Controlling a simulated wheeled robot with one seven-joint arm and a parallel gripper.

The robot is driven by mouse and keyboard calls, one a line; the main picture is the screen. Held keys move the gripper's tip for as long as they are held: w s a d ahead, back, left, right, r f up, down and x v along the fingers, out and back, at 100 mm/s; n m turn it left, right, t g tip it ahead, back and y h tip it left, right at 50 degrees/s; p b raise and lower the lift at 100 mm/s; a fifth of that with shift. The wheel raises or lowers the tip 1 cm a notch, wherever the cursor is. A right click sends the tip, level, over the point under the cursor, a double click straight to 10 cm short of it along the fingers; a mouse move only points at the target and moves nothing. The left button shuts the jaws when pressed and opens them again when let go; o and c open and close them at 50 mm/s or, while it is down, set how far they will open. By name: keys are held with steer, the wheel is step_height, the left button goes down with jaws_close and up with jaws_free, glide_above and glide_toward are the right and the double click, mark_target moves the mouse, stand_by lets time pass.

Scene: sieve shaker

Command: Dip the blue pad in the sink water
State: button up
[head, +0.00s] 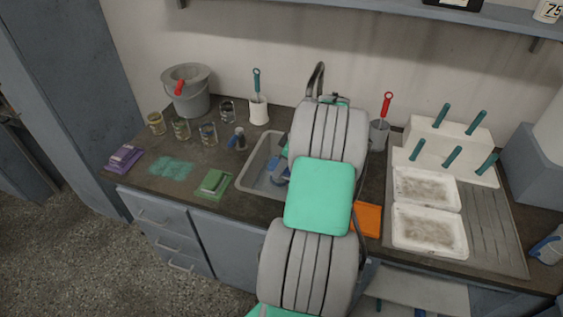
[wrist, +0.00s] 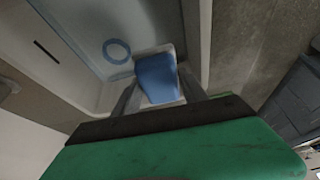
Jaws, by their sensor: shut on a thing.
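The blue pad (wrist: 157,78) is between the two fingers of my gripper (wrist: 158,92) in the wrist view, with a pale edge around it. My gripper is shut on it. The pad is over or in the sink (wrist: 75,75), near one wall; a blue ring (wrist: 117,50) shows on the sink floor. In the head view, the sink (head: 247,177) is partly hidden behind my arm, and some blue of the pad (head: 281,177) shows inside its outline. The water surface is hard to make out, and I cannot tell whether the pad touches it.
A tap (head: 318,80) rises behind. An orange cloth (head: 367,219) and white trays (head: 429,230) are at right.

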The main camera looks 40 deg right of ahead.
step_height(320, 180, down, 18)
steer(key=b, duration=1.1)
step_height(320, 180, up, 20)
steer(key=p, duration=1.2)
